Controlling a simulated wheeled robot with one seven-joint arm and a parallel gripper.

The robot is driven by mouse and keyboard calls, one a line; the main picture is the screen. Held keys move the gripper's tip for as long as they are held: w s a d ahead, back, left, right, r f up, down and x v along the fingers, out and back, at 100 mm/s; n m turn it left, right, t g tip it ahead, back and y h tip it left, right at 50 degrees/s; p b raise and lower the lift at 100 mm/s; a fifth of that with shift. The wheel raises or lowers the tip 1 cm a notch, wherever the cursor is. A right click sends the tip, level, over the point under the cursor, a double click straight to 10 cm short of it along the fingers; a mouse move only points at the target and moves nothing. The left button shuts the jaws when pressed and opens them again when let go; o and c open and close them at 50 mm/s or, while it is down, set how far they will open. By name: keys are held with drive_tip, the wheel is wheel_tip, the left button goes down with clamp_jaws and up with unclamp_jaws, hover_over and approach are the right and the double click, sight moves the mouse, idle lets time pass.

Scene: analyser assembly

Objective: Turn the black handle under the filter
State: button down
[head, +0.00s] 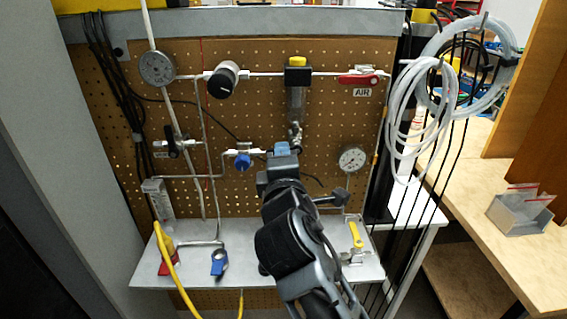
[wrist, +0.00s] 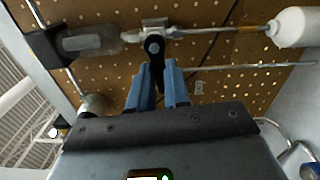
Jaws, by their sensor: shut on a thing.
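The filter (head: 296,100) hangs on the pegboard in the head view, with a yellow cap, a black head and a clear bowl. A small metal valve (head: 295,131) sits below the bowl. The black handle (wrist: 154,47) shows in the wrist view on the valve body, its lower part running between the blue fingers of my gripper (wrist: 159,72). My gripper is shut on the handle. In the head view my gripper (head: 284,149) is just below the filter, and it hides most of the handle. The clear bowl (wrist: 92,40) lies left of the valve in the wrist view.
A blue-knobbed valve (head: 243,161) is close left of my gripper, and a gauge (head: 352,158) is to its right. A red-handled AIR valve (head: 358,79) is at upper right.

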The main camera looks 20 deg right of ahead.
drive_tip(key=shift+m, duration=0.6)
drive_tip(key=shift+r, duration=0.1)
drive_tip(key=c, duration=1.1)
unclamp_jaws()
drive_tip(key=shift+b+v, duration=0.65)
drive_tip(key=shift+v, duration=3.25)
drive_tip(key=shift+r, duration=0.1)
